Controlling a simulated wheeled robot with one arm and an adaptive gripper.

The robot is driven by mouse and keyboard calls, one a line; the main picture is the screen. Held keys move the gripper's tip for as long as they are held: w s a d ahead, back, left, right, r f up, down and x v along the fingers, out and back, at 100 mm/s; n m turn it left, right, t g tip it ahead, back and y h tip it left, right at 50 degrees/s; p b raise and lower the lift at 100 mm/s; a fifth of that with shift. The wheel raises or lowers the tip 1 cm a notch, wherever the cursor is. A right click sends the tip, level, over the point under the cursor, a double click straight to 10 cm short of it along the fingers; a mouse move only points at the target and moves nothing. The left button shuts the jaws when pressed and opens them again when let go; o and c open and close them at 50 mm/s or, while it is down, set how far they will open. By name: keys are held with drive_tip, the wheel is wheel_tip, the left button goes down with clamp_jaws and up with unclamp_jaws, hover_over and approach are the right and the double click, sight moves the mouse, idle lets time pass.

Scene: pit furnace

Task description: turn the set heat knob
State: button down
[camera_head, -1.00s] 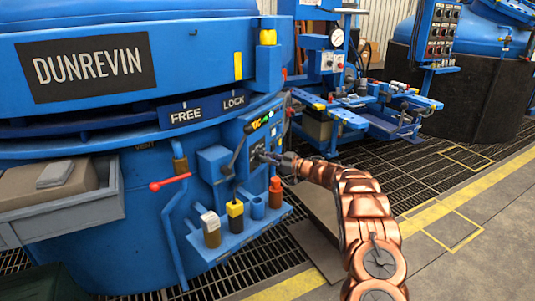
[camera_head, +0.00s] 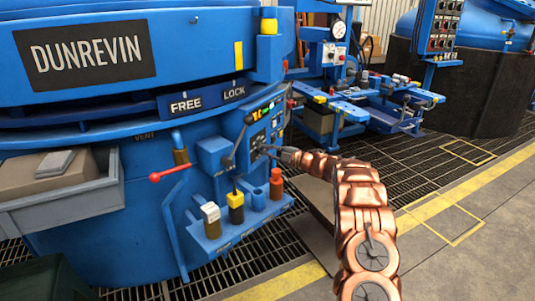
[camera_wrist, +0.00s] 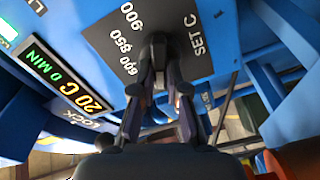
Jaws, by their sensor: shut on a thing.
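The set heat knob (camera_wrist: 158,48) is a dark knob on a grey plate (camera_wrist: 115,50) marked "SET C", with a scale that includes 850 and 900. My gripper (camera_wrist: 160,78) is shut on the knob, with a finger on either side of it in the wrist view. The fingers cover part of the knob. In the head view my gripper (camera_head: 268,150) is at the small control panel on the blue furnace (camera_head: 120,215), and the knob is too small to make out there.
A lit display (camera_wrist: 68,82) beside the plate reads 20 C and 0 MIN. A dark lever (camera_head: 238,138) stands close left of my gripper. A red-ended handle (camera_head: 168,176) is further left. Several coloured posts stand on a ledge below, including an orange one (camera_head: 276,186).

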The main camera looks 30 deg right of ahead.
drive_tip(key=shift+f+n+b, duration=0.2)
drive_tip(key=shift+n+b, duration=0.4)
drive_tip(key=shift+n, duration=0.6)
drive_tip(key=c, duration=1.2)
unclamp_jaws()
drive_tip(key=shift+r, duration=0.1)
drive_tip(key=shift+s, duration=0.1)
drive_tip(key=v, duration=1.2)
